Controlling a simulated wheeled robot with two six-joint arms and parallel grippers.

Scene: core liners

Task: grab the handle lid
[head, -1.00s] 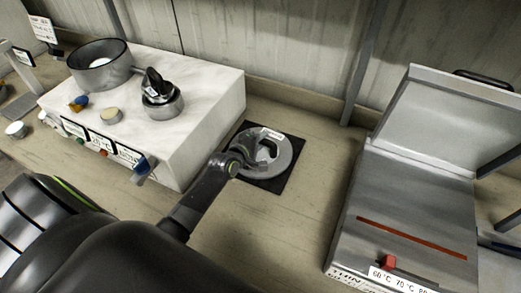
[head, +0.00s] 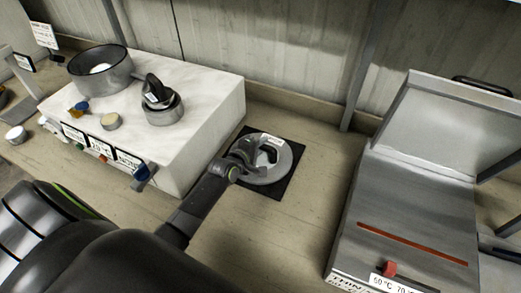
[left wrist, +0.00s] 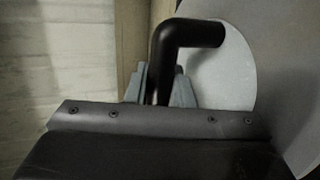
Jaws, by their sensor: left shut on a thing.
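The handle lid (head: 284,157) is a pale grey round disc with a small white label. It shows over a black square mat (head: 289,182) on the bench; whether it touches the mat I cannot tell. My left gripper (head: 247,152) is at the lid's left side and covers part of it. In the left wrist view, the lid's bent black handle (left wrist: 190,33) stands between the grey fingers (left wrist: 160,88), with the pale disc (left wrist: 224,72) behind it. The left gripper is shut on this handle. My right gripper is in no view.
A white block (head: 208,97) with a metal ring (head: 101,70), a dark-topped cylinder (head: 164,108) and labelled knobs stands left of the lid. A metal box (head: 410,205) with a raised cover and red knob stands right. Bare bench (head: 318,160) lies between.

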